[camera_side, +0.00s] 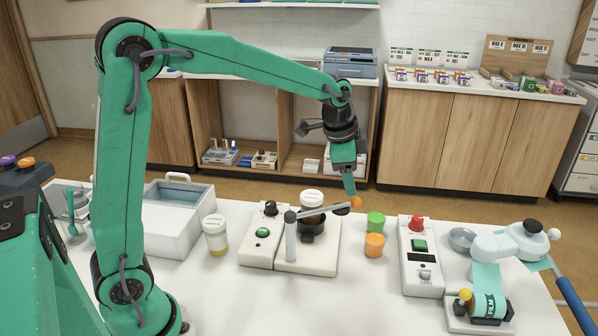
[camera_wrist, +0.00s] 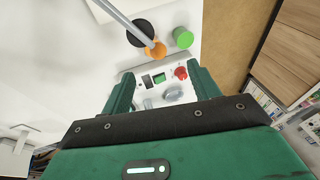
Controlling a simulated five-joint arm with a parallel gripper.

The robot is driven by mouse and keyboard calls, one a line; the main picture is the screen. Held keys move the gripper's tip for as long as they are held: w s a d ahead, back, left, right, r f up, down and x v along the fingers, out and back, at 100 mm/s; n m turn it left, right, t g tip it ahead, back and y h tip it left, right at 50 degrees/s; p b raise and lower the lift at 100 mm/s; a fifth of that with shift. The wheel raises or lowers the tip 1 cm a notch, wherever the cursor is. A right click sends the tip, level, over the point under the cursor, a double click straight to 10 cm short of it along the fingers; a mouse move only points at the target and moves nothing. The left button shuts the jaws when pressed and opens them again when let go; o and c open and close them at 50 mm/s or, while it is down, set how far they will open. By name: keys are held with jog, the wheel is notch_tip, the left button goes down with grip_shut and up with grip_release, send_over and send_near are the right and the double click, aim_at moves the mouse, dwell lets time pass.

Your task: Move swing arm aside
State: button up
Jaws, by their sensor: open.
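The swing arm (camera_side: 323,209) is a thin grey bar on an upright grey post, with an orange ball at its free end. It passes by a white-lidded jar (camera_side: 312,198) in a dark holder on a white base plate (camera_side: 308,259). My gripper (camera_side: 350,188) points down close to the bar's orange end; I cannot tell whether it touches. In the wrist view the bar (camera_wrist: 122,20) runs in from the top left to an orange shape, ahead of my gripper (camera_wrist: 160,75). The fingers are apart, with nothing held between them.
A green cup (camera_side: 376,220) and an orange cup (camera_side: 374,245) stand just right of the base plate. A control box with a red knob (camera_side: 420,257) is further right. A white-capped bottle (camera_side: 216,235) and a box (camera_side: 180,220) stand left. The table front is clear.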

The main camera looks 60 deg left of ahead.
aim_at(355, 199)
jog(key=w+m+g, duration=0.1)
jog(key=m, duration=0.1)
jog(key=w+m+g, duration=0.1)
jog(key=g, duration=0.1)
jog(key=shift+w+r+m, duration=0.1)
jog(key=shift+w+m, duration=0.25)
jog(key=shift+m, duration=0.05)
jog(key=shift+w+m+g, duration=0.35)
jog(key=shift+m+g, duration=0.45)
jog(key=shift+w+r+m+g, duration=0.2)
jog(key=shift+m+g, duration=0.4)
jog(key=shift+m, duration=0.2)
jog(key=shift+s+f, duration=0.1)
jog(key=shift+s+d+f, duration=0.1)
jog(key=shift+s+f, duration=0.15)
jog(key=shift+f, duration=1)
jog(key=shift+s+a+f, duration=0.1)
jog(key=shift+s+f, duration=0.1)
jog(key=shift+f, duration=1.05)
jog(key=shift+s+d+f, duration=0.1)
jog(key=shift+s+f, duration=0.15)
jog(key=shift+f, duration=1)
grip_shut()
